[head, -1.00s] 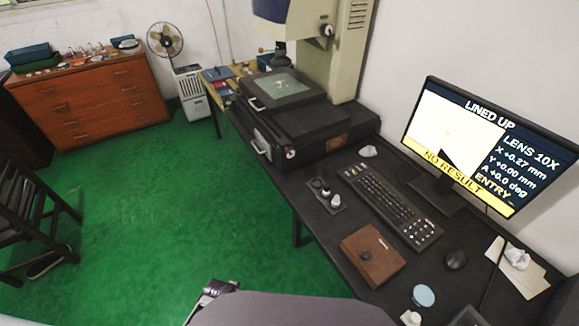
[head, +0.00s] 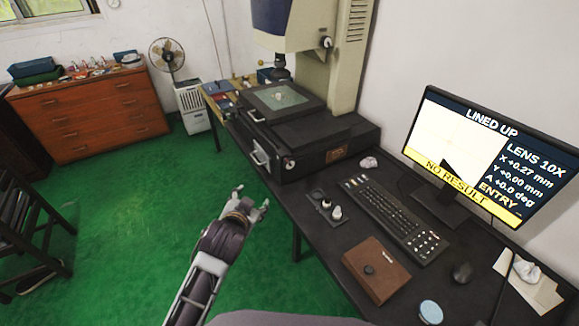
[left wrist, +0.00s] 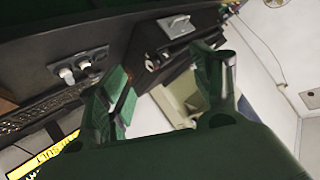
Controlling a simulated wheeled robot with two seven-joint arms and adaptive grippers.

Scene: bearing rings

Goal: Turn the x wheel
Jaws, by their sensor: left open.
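The measuring machine (head: 318,139) stands on the dark bench. Its front has a pale handle (head: 260,153) and a small round knob (head: 289,163); a second pale handle (head: 254,113) sits at the stage edge. No label shows which is the x wheel. My left gripper (head: 252,197) is open and empty, in front of the bench, below and left of the machine front, apart from it. In the left wrist view its fingers (left wrist: 163,92) are spread, with the pale handle (left wrist: 178,25) and round knob (left wrist: 151,63) beyond them. My right gripper is not in view.
The glass stage (head: 280,98) lies under the lens. A small knob box (head: 327,207), keyboard (head: 392,217), brown box (head: 377,269) and monitor (head: 492,155) are on the bench. The monitor reads X +0.27 mm, "LINED UP", "NO RESULT".

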